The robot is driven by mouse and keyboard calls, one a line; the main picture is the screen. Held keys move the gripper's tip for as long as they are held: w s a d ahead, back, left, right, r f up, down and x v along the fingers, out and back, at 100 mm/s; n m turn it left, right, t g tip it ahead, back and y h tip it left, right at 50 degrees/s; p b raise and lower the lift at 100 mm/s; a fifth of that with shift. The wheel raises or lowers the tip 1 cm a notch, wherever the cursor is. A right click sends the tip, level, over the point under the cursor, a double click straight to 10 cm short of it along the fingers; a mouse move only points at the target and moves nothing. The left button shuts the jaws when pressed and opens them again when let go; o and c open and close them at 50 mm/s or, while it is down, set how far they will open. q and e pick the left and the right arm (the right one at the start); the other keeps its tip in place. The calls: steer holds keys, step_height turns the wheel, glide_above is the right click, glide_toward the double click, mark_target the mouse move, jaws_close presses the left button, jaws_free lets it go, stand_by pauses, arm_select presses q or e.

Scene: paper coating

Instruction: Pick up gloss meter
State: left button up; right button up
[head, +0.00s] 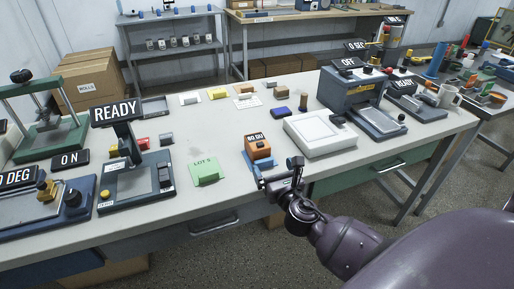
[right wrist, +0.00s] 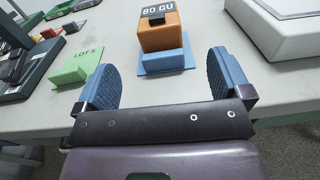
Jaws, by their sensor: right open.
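The gloss meter (head: 258,146) is a small orange block with a dark top and a label, standing upright on a blue base on the table. In the right wrist view the gloss meter (right wrist: 158,32) stands just beyond my fingertips, roughly centred between them, with a label that seems to read 80 GU. My right gripper (head: 277,171) is at the table's front edge, just in front of the meter. In the right wrist view my right gripper (right wrist: 165,75) has its two blue pads wide apart with nothing between them. My left gripper is not in view.
A green block (head: 206,171) marked LOT 5 is left of the meter. A white tray-like device (head: 318,133) is close on its right. A READY device (head: 134,178) stands further left, and a grey-blue machine (head: 352,92) at the right. The tabletop (head: 225,140) between the green block and meter is clear.

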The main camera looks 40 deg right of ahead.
mark_target(260, 143)
steer(key=x, duration=0.5)
steer(key=shift+b+x, duration=0.4)
steer(key=shift+x, duration=2.5)
steer(key=shift+a+r, duration=0.1)
steer(key=shift+r, duration=0.05)
